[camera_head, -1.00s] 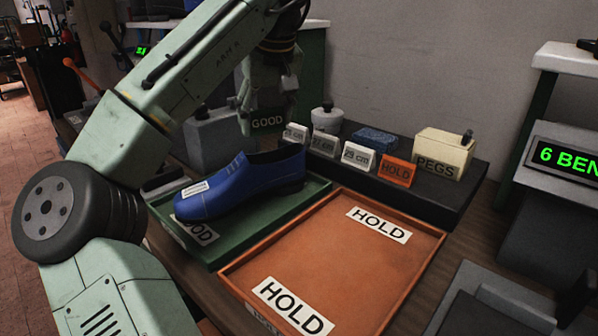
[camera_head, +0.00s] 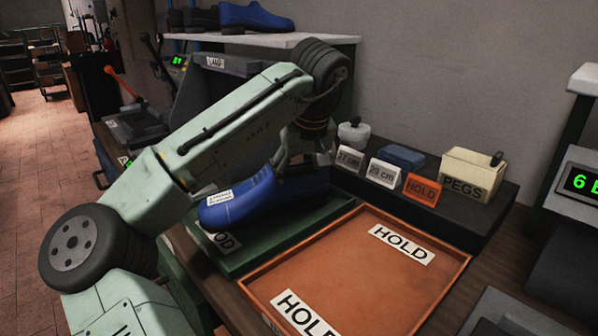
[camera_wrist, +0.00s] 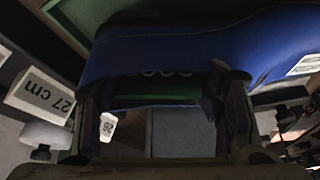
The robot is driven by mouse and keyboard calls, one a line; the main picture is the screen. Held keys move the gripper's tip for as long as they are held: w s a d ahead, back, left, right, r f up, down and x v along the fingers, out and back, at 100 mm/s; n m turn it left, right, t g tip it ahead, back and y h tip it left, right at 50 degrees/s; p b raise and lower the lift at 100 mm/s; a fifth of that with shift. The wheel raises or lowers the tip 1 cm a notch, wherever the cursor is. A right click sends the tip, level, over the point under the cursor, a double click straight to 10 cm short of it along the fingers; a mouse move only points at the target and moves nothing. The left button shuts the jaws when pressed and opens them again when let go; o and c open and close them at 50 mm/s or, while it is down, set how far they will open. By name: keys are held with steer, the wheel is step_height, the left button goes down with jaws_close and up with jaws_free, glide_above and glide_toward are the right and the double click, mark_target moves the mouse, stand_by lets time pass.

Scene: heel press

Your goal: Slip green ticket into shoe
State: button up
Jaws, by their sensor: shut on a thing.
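The blue shoe (camera_head: 243,198) sits on the green tray, toe to the left, with a white label on its top. My gripper (camera_head: 292,160) is low at the shoe's opening and shut on the green ticket. In the wrist view the ticket (camera_wrist: 165,89) shows as a dark green strip between the fingers, with pale lettering partly visible at the blue shoe's edge (camera_wrist: 130,60). The ticket is hidden in the head view. I cannot tell how deep it is inside the shoe.
The green tray (camera_head: 285,237) adjoins the empty orange HOLD tray (camera_head: 345,270). Behind stand a 27 cm sign (camera_head: 348,160), a 29 cm sign (camera_head: 384,173), an orange HOLD card (camera_head: 422,190), a blue block (camera_head: 402,156) and a PEGS box (camera_head: 470,175). A shelf with shoes is behind.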

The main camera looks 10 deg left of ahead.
steer(key=shift+w+a+f, duration=0.1)
steer(key=shift+w+f, duration=0.05)
steer(key=shift+f, duration=0.65)
steer(key=shift+f+b, duration=0.2)
steer(key=shift+b, duration=0.2)
steer(key=o, duration=0.7)
steer(key=shift+c, duration=0.2)
steer(key=shift+r+p, duration=0.4)
steer(key=shift+r, duration=0.4)
steer(key=v, duration=1.1)
steer(key=shift+r, duration=0.35)
